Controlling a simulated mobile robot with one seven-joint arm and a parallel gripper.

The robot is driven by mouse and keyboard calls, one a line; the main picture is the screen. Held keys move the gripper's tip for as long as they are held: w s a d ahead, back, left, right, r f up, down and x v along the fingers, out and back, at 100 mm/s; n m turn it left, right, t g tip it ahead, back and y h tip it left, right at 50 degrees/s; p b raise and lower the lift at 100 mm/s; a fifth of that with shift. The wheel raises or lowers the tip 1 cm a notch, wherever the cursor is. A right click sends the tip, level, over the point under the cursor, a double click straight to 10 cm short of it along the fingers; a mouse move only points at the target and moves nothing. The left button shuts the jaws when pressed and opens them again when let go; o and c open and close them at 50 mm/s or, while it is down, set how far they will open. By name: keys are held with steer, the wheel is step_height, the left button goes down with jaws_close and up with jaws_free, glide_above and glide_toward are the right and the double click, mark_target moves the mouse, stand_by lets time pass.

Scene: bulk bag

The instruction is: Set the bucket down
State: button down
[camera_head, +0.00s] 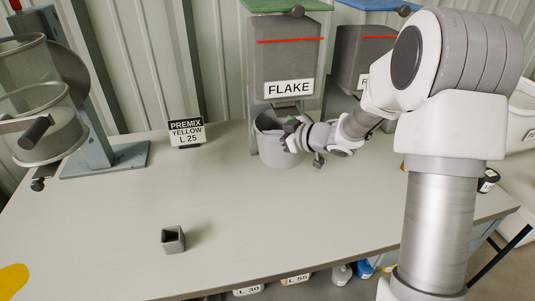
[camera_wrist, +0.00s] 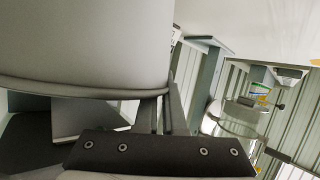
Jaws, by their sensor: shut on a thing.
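The bucket (camera_head: 275,152) is light grey and open at the top. In the head view it is upright below the grey FLAKE hopper (camera_head: 287,58), at the back of the table. Whether its base touches the table or hangs just above it, I cannot tell. My gripper (camera_head: 296,137) is shut on the bucket's right side near the rim. In the wrist view the bucket (camera_wrist: 85,40) fills the upper left, and my gripper's fingers (camera_wrist: 163,110) reach up to its edge. The exact contact is partly hidden.
The pale table (camera_head: 225,205) has wide free room in front and to the left. A small dark square cup (camera_head: 173,239) stands there. A PREMIX YELLOW sign (camera_head: 187,133) stands behind. A clear vessel on a blue stand (camera_head: 105,160) is at left. A second hopper (camera_head: 358,68) is at right.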

step_height(320, 180, down, 7)
steer(key=b, duration=0.1)
steer(key=shift+w+r, duration=0.15)
steer(key=shift+w, duration=0.1)
steer(key=c, duration=1)
jaws_free()
